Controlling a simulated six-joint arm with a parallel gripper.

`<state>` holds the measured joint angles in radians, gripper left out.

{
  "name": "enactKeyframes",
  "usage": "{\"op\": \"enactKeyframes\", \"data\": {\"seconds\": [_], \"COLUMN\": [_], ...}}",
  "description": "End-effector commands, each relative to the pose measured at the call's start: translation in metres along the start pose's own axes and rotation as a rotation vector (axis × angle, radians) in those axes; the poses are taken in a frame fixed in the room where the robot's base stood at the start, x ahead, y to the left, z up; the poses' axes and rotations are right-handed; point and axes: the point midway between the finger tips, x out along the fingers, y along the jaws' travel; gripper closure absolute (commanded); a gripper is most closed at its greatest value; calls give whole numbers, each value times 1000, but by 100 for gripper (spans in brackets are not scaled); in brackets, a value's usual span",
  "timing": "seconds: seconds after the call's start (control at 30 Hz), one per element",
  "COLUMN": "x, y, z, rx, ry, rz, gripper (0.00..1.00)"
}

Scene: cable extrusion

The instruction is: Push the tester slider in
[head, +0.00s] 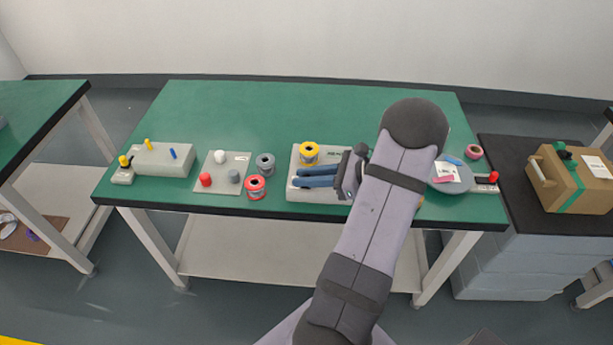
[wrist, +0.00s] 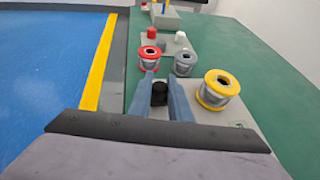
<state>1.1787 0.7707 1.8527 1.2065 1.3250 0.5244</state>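My gripper (head: 299,177) has two blue fingers pointing left, low over a grey plate (head: 293,193) near the table's front edge. In the wrist view the fingers (wrist: 159,82) stand apart, with a black round-topped knob (wrist: 159,93) between them. The knob seems to fill the gap; I cannot tell whether the fingers press on it. It is hidden in the head view. I cannot tell for sure which part is the tester slider. A grey box (head: 165,160) with yellow and blue pegs stands at the left, beside a small block with a yellow knob (head: 124,161).
A yellow spool (head: 309,153) stands on the plate just behind the fingers. Grey (head: 265,162) and red (head: 256,187) spools stand to their left, then a plate with coloured pieces (head: 222,186). A red-knobbed lever (head: 493,177) is at the right. The table's back is clear.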

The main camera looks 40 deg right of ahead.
Motion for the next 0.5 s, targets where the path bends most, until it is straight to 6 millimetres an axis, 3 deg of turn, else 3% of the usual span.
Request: {"op": "enactKeyframes", "data": {"seconds": [0.5], "x": [4], "y": [-28], "z": [2], "rx": [-1], "ry": [0], "rz": [-3], "gripper": [100]}}
